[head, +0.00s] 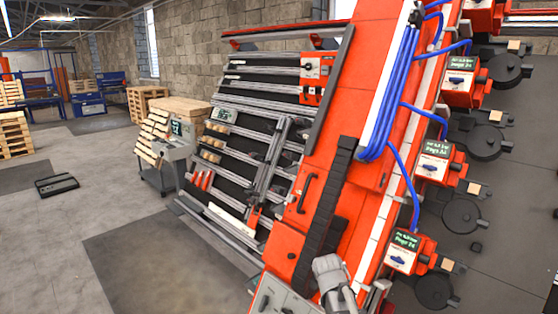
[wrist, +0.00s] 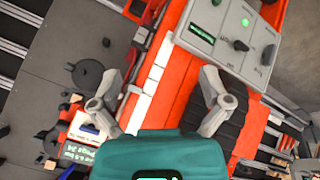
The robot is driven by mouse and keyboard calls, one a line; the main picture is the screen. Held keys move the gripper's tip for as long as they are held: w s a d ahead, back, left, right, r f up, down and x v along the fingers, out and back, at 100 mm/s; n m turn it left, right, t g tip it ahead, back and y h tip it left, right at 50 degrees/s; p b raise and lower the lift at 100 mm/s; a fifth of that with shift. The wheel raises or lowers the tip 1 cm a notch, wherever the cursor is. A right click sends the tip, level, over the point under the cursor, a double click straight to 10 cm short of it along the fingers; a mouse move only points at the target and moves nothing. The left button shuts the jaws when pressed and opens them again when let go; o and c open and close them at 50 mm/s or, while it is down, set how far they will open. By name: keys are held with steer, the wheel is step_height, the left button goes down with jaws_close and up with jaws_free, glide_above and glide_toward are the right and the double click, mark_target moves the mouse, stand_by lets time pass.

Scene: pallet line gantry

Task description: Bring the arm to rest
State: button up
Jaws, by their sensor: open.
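In the wrist view, my gripper (wrist: 160,78) is open, with its two grey fingers spread wide and nothing between them. Below the fingers is the teal body of the wrist. Behind the gap lie an orange beam and a white rail. I cannot tell how far the fingers are from these surfaces. In the head view, a grey piece at the bottom centre looks like part of my arm; the fingers cannot be made out there.
A grey control box (wrist: 228,35) with a green button stands ahead of the fingers. The orange gantry beam (head: 335,150) carries blue hoses (head: 385,110). Several orange peg units (head: 410,250) line the right. A slanted rack (head: 240,150) stands left. Open floor (head: 100,200) lies farther left.

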steer(key=s+f+n+g+y+b, duration=0.1)
steer(key=s+f+n+y, duration=0.1)
steer(key=s, duration=0.8)
steer(key=shift+a+f+n+y+b, duration=0.2)
steer(key=shift+f+n+y+b, duration=0.15)
steer(key=shift+f, duration=0.2)
steer(key=shift+w, duration=0.1)
